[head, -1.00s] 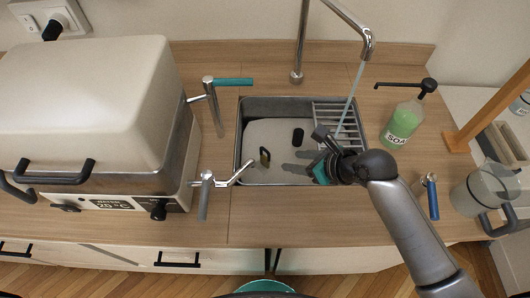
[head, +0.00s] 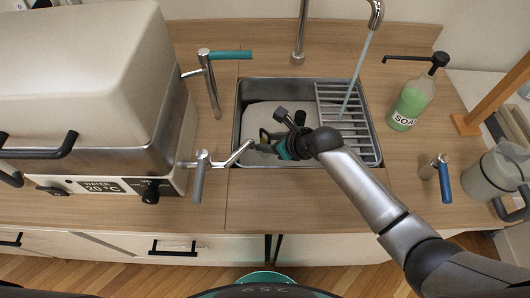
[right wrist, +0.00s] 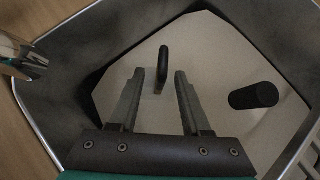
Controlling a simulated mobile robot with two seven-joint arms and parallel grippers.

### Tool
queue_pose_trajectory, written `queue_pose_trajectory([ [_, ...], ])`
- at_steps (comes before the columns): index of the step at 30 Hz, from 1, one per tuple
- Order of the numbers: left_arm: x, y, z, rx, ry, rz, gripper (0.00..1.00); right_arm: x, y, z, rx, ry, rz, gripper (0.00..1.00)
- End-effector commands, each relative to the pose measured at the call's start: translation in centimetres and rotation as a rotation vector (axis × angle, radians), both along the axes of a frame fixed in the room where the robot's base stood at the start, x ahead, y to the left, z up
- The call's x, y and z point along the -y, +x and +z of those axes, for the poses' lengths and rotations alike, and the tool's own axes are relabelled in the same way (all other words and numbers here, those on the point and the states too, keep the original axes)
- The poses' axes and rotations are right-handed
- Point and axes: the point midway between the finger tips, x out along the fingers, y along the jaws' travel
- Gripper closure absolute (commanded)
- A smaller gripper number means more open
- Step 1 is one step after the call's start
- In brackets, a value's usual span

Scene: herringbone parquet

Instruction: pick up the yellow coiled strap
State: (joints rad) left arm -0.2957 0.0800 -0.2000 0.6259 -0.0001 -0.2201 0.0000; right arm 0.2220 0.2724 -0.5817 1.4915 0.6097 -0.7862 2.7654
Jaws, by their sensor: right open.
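A small coiled strap (head: 264,134), yellowish with dark parts, stands in the sink on the pale sink floor. In the right wrist view the strap (right wrist: 163,62) shows as a dark narrow upright loop, and its yellow is hard to make out there. My right gripper (head: 262,145) reaches into the sink from the right. In the wrist view its two fingers (right wrist: 160,80) are apart, with the strap just beyond and between the tips. I cannot tell whether the strap is inside the jaws. My left gripper is not in view.
A black cylinder (right wrist: 255,96) lies in the sink right of the fingers. Sink walls (head: 238,115) surround my gripper. A rack (head: 345,125) covers the sink's right part, under running water (head: 358,78). A soap bottle (head: 410,103) stands right; a large boxy appliance (head: 80,85) stands left.

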Motion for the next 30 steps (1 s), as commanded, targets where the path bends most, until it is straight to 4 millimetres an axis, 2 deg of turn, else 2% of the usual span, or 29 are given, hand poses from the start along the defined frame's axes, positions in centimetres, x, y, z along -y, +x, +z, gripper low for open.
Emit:
queue_pose_trajectory([
  [1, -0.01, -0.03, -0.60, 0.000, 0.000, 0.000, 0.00, -0.40, 0.39, -0.71, 0.001, 0.001, 0.000, 0.53],
  [4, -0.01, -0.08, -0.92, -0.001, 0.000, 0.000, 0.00, -0.81, 0.82, -1.24, 0.001, 0.001, 0.000, 0.53],
  [13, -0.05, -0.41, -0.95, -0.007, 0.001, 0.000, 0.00, -0.99, 0.97, -1.36, 0.000, 0.001, -0.001, 0.53],
  [26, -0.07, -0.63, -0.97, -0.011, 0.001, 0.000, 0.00, -0.97, 0.95, -1.36, 0.000, 0.001, -0.001, 1.00],
  [30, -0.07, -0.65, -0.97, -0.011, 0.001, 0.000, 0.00, -0.97, 0.95, -1.36, -0.001, 0.000, -0.001, 1.00],
])
